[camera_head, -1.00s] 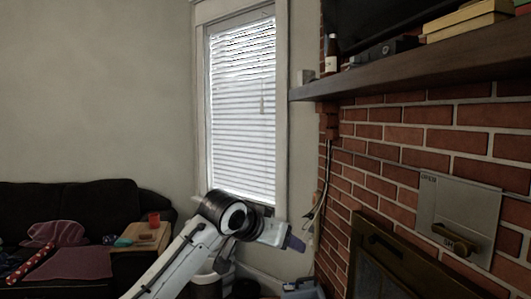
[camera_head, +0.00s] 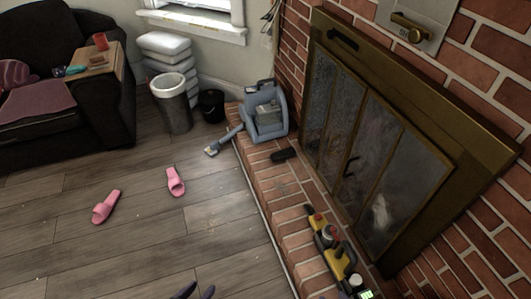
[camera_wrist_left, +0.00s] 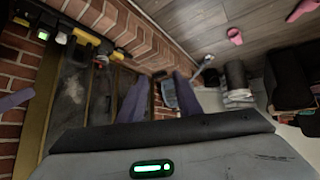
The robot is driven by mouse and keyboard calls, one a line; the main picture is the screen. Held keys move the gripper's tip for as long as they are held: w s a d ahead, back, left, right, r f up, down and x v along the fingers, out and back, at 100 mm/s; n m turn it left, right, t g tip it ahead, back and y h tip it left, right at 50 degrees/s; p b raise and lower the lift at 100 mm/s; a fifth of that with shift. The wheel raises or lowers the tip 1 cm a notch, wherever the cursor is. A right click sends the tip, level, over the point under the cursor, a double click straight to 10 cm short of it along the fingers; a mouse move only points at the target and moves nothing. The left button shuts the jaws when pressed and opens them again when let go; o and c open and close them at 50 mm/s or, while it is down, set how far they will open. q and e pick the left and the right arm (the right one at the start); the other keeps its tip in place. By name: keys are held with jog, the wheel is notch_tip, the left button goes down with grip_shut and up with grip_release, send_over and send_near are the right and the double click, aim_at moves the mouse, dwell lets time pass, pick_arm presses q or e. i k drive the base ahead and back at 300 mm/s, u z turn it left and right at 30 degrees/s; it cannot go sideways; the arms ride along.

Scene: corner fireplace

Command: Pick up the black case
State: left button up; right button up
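A small dark case (camera_head: 284,155) lies flat on the brick hearth, in front of the fireplace doors and just below the blue-grey machine. I take it for the black case. My left gripper (camera_head: 195,291) shows only as two purple fingertips at the bottom edge of the head view, well apart from the case. In the left wrist view the two fingers of my left gripper (camera_wrist_left: 158,96) stand apart with nothing clearly held between them. The case cannot be made out for sure there. My right gripper is not seen.
The raised brick hearth (camera_head: 255,190) runs along the fireplace. A blue-grey machine (camera_head: 267,112) and a yellow-black tool (camera_head: 335,255) stand on it. Pink slippers (camera_head: 105,206) lie on open wooden floor. A bin (camera_head: 171,105), black bucket (camera_head: 211,105) and sofa (camera_head: 50,125) are farther back.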

aim_at(283, 154)
jog(key=u, duration=0.65)
jog(key=i, duration=1.9)
jog(key=z, duration=2.3)
